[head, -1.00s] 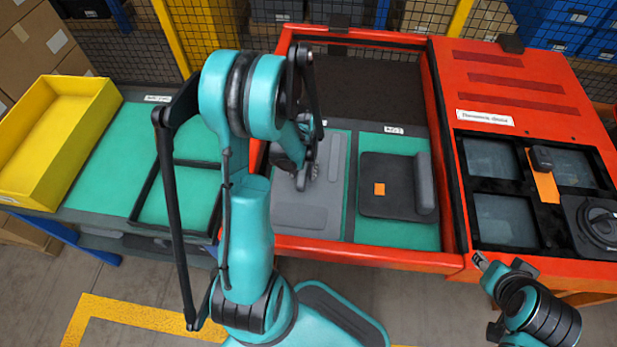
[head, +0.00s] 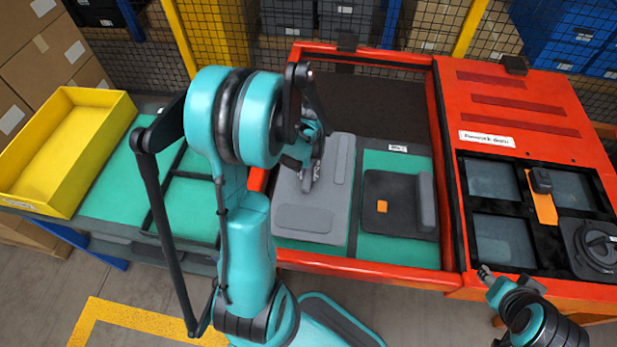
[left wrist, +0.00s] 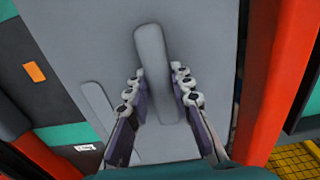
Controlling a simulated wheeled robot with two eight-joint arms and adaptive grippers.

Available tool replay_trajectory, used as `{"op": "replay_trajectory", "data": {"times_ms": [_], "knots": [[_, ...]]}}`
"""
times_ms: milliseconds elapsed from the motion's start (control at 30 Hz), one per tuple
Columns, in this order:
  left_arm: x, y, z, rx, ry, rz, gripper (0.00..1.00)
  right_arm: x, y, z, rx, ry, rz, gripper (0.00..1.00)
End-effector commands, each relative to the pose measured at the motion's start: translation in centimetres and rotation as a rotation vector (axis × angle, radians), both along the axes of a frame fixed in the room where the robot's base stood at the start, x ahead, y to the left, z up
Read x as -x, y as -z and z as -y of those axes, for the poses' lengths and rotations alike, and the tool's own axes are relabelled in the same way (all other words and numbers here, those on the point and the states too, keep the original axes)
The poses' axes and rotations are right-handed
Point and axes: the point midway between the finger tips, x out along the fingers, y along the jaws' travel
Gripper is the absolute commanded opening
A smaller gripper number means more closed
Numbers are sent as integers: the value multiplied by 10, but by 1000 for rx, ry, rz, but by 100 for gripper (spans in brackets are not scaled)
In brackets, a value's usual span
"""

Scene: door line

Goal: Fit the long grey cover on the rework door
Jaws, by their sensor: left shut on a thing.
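The labels are too small to tell which part is the rework door.
A dark grey plate (head: 385,189) with an orange square lies in the right bay. A red unit (head: 520,120) with a black windowed frame stands at the right. A yellow bin (head: 40,190) stands at the left. The tray's red rim (head: 360,262) borders the bays.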

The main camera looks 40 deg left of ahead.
Motion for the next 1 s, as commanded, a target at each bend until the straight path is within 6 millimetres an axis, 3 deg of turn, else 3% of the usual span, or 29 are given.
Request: {"op": "replay_trajectory", "data": {"times_ms": [200,1000], "knots": [[0,-36,0,0,0,0,0,0,-22,0,0,0,0,40],[0,-120,0,0,0,0,0,0,-86,0,0,0,0,40]]}}
